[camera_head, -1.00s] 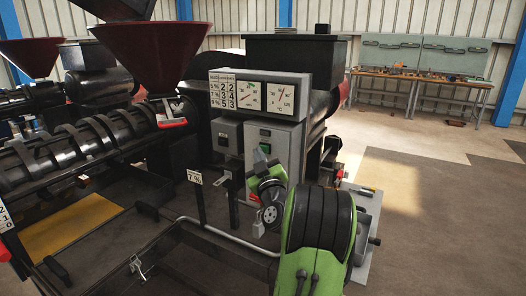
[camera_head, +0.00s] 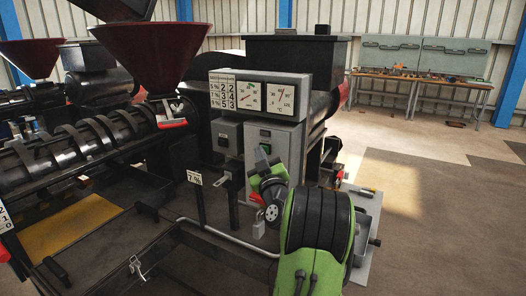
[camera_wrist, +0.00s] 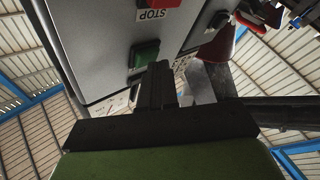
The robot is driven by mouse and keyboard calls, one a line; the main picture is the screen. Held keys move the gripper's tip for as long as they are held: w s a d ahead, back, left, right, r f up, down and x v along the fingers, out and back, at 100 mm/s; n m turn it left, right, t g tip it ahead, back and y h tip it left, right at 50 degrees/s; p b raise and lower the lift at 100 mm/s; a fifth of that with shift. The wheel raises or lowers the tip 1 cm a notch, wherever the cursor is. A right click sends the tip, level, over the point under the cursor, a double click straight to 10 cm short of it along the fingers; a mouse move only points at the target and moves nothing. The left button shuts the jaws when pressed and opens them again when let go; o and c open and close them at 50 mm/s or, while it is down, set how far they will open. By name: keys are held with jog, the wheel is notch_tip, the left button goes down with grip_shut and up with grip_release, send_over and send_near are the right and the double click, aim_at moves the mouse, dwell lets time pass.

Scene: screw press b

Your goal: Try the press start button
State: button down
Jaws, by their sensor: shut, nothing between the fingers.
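The grey control box (camera_head: 286,142) stands on the press, with a small green spot (camera_head: 264,133) on its front. In the wrist view the box (camera_wrist: 105,45) fills the upper left. It bears a green button (camera_wrist: 144,54) and a red button (camera_wrist: 158,3) labelled STOP. My gripper (camera_head: 262,154) is in front of the box, below the green spot in the head view. In the wrist view my gripper (camera_wrist: 158,68) is shut and empty, its tips at the lower right edge of the green button. I cannot tell whether they touch it.
A gauge panel (camera_head: 253,96) sits above the box. A dark red hopper (camera_head: 145,52) and the black press barrel (camera_head: 85,148) lie to the left. A grey pipe (camera_head: 228,237) runs low in front. A workbench (camera_head: 424,78) stands far back right, with open floor before it.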

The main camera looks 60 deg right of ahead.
dwell(0.5)
jog(key=shift+s+a+b, duration=0.1)
jog(key=shift+a+b, duration=0.55)
jog(key=shift+a, duration=0.1)
jog(key=a, duration=0.1)
jog(key=a+b, duration=0.1)
jog(key=a, duration=0.1)
jog(key=a+b, duration=0.1)
jog(key=a, duration=0.1)
jog(key=shift+s, duration=0.25)
dwell(0.3)
